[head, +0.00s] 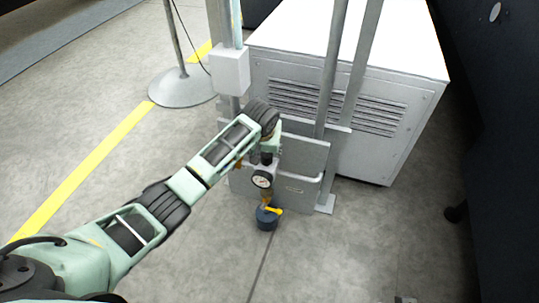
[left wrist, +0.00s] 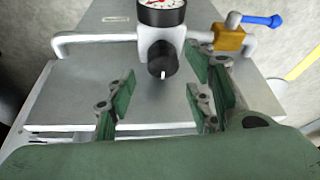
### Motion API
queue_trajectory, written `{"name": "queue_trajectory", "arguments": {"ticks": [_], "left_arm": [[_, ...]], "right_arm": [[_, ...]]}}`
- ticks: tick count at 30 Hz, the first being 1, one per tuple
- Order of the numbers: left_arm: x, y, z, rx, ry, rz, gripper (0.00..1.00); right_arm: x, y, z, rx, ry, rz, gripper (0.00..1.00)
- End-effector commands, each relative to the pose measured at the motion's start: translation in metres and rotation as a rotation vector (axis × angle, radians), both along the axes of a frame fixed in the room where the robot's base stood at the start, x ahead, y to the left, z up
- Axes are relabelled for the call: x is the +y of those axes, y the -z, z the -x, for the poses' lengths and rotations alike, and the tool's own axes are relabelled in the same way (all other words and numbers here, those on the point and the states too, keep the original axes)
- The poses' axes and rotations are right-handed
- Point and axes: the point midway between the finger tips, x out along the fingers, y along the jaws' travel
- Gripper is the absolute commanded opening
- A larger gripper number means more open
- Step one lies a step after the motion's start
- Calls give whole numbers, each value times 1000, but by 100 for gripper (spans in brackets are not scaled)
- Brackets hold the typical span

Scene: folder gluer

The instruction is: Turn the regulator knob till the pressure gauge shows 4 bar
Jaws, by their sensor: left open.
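The black regulator knob (left wrist: 163,60) shows in the left wrist view, with a white mark on it pointing down the picture. The round white pressure gauge (left wrist: 162,12) sits just above it, cut by the top edge, so I cannot tell its reading. In the head view the gauge (head: 262,180) is too small to read. My left gripper (left wrist: 163,95) is open, its green-padded fingers apart on either side of the knob's line and not visibly touching it. My right gripper is out of view.
A pipe (left wrist: 95,37) runs beside the regulator to a brass valve (left wrist: 229,38) with a blue lever (left wrist: 262,20). A dark blue round part (head: 267,218) sits below the gauge. Grey posts (head: 337,70) and a white-topped cabinet (head: 345,110) stand behind. Floor at left is mostly clear.

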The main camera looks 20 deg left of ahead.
Motion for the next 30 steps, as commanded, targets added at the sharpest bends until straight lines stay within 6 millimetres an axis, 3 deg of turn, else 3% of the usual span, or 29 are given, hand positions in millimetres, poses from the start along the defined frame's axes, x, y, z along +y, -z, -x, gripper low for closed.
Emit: {"name": "queue_trajectory", "arguments": {"ticks": [1,5,9,20,30], "left_arm": [[1,13,-3,3,-1,-1,48],[2,31,-11,1,-1,-2,48],[3,44,-17,1,1,0,48],[3,49,-20,-1,2,0,48],[3,49,-20,-1,2,0,20]], "right_arm": [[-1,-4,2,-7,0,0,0],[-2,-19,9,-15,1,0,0],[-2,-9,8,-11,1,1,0],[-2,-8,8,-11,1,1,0],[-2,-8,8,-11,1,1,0]]}}
